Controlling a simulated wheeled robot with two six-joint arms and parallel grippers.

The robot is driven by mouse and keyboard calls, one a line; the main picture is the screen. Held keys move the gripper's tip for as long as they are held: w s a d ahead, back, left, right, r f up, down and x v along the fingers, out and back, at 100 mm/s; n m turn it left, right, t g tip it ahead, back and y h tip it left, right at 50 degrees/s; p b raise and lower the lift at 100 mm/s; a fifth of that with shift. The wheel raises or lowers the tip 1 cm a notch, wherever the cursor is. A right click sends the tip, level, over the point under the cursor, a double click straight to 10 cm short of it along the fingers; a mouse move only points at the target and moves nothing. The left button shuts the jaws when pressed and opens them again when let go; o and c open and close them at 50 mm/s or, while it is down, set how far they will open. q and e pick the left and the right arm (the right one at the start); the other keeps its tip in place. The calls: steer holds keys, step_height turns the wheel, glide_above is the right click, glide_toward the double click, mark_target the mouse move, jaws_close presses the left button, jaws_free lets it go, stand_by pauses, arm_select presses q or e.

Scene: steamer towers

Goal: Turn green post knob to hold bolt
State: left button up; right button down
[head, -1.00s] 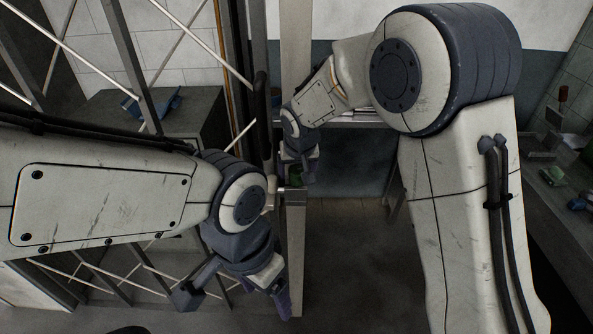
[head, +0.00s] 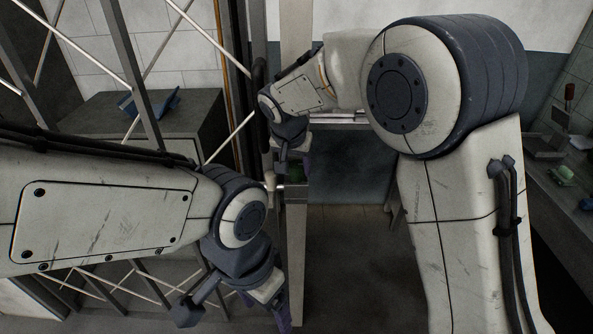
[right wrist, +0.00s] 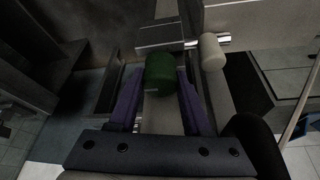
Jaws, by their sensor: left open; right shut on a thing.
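The green post knob (right wrist: 166,74) is a dark green cylinder in the right wrist view, between the purple fingers of my right gripper (right wrist: 160,92). The gripper is shut on it. I cannot make out the bolt for sure. My left gripper (head: 284,311) is open and empty, low beside the post.
A lattice gate (head: 137,62) of bars stands at the left, close to my left arm. A grey cabinet (head: 190,125) with a blue object (head: 150,102) on it is behind. A counter (head: 550,200) with small items runs along the right. The floor right of the post is clear.

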steer(key=shift+c, duration=1.7)
jaws_free()
steer(key=b+v, duration=0.1)
steer(key=v, duration=0.9)
steer(key=shift+r, duration=0.25)
steer(key=shift+s, duration=0.1)
